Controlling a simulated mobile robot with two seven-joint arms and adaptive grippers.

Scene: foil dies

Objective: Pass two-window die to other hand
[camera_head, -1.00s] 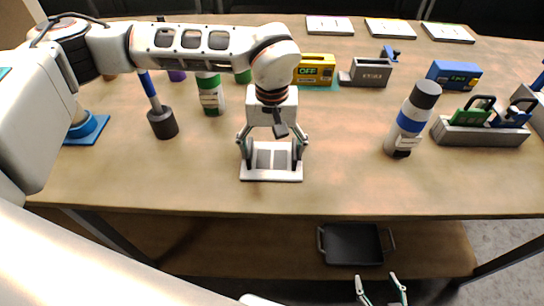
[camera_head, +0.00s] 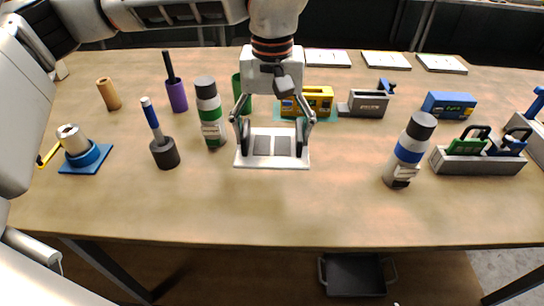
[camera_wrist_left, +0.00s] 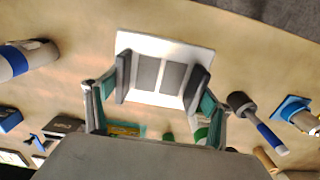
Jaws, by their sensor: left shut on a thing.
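The two-window die (camera_head: 242,157) is a white plate with two dark rectangular windows side by side. My left gripper (camera_head: 272,142) is shut on it, one finger at each side. In the left wrist view the die (camera_wrist_left: 124,88) sits between the fingertips of the left gripper (camera_wrist_left: 162,82), its windows facing the camera. The die appears over the middle of the table; its exact height above the top is hard to tell. My right gripper is not visible now.
On the wooden table (camera_head: 300,215), a blue-banded bottle (camera_head: 408,152) stands right of the die and a green-banded bottle (camera_head: 210,115) left of it. A dark-headed tool (camera_head: 164,150) stands further left. The table's front strip is clear. A dark tray (camera_head: 352,278) sits below.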

